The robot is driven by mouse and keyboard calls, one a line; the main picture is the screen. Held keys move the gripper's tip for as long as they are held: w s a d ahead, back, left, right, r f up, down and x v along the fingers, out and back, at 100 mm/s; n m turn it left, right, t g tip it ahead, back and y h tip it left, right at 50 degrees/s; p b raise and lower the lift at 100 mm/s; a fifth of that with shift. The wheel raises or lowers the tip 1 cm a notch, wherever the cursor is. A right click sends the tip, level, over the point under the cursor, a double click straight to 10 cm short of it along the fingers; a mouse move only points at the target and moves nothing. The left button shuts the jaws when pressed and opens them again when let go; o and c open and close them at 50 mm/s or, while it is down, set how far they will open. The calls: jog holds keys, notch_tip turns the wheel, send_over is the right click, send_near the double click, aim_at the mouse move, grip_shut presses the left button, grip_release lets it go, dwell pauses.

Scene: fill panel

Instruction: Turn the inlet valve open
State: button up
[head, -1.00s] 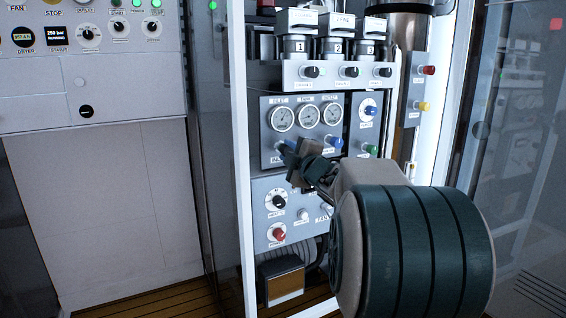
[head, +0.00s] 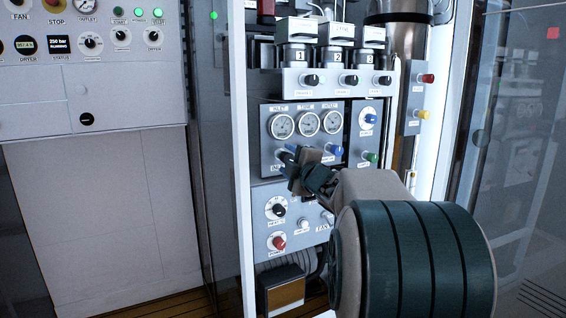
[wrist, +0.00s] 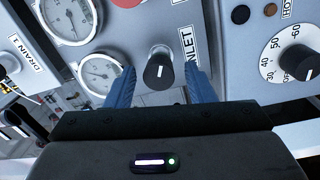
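The inlet valve knob (wrist: 159,72) is black with a white mark and sits on the grey panel next to an INLET label (wrist: 187,47) in the wrist view. My gripper (wrist: 158,88) is open, with one blue finger on each side of the knob. Gaps show between the fingers and the knob, so it is not gripped.
Round gauges (head: 282,125) sit above the knob. A blue knob (head: 335,151) and a green knob (head: 370,158) are to the right. A heater dial (head: 276,208) and a red knob (head: 277,242) are below. A white cabinet post (head: 241,150) stands close on the left.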

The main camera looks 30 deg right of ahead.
jog(key=shift+s, duration=0.1)
jog(key=s+p, duration=0.2)
jog(key=s, duration=1.1)
jog(key=shift+s+f, duration=0.3)
jog(key=shift+d, duration=0.1)
jog(key=s+a+r+m+g+h+p, duration=0.1)
jog(key=a+r+m+g+h+p, duration=0.4)
jog(key=m+p, duration=0.75)
jog(key=s+a+r+m+g+y+p, duration=0.2)
jog(key=s+a+g+p, duration=0.8)
jog(key=s+a+p, duration=0.5)
jog(key=s+m+y+p, duration=0.1)
jog(key=s+y+p, duration=0.1)
jog(key=shift+s+g+y, duration=0.2)
jog(key=shift+g+y, duration=0.1)
